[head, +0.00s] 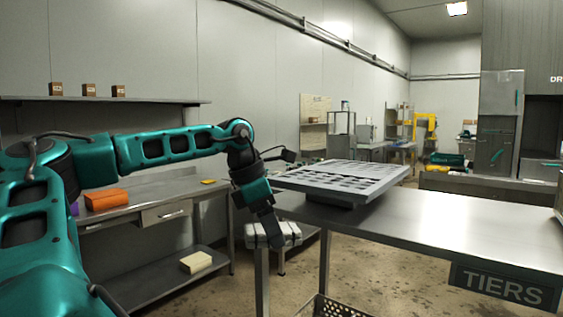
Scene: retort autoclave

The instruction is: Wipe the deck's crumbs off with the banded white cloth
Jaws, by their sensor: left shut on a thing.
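My left gripper (269,226) points down and is shut on the white cloth (286,233), which has darker bands. The cloth shows at the near left corner of the steel table; I cannot tell whether it touches it. A grey slotted deck (345,178) sits raised on the left part of the table, just beyond and to the right of the gripper. Dark patches show across the deck's top; at this size I cannot tell crumbs from slots. My right gripper is not in view.
The steel table (430,221) is bare right of the deck and bears a TIERS sign (507,286). A side bench (135,204) at left holds an orange block (106,199); a pale yellow block (196,262) lies on its lower shelf. A perforated basket (335,307) is below the table.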

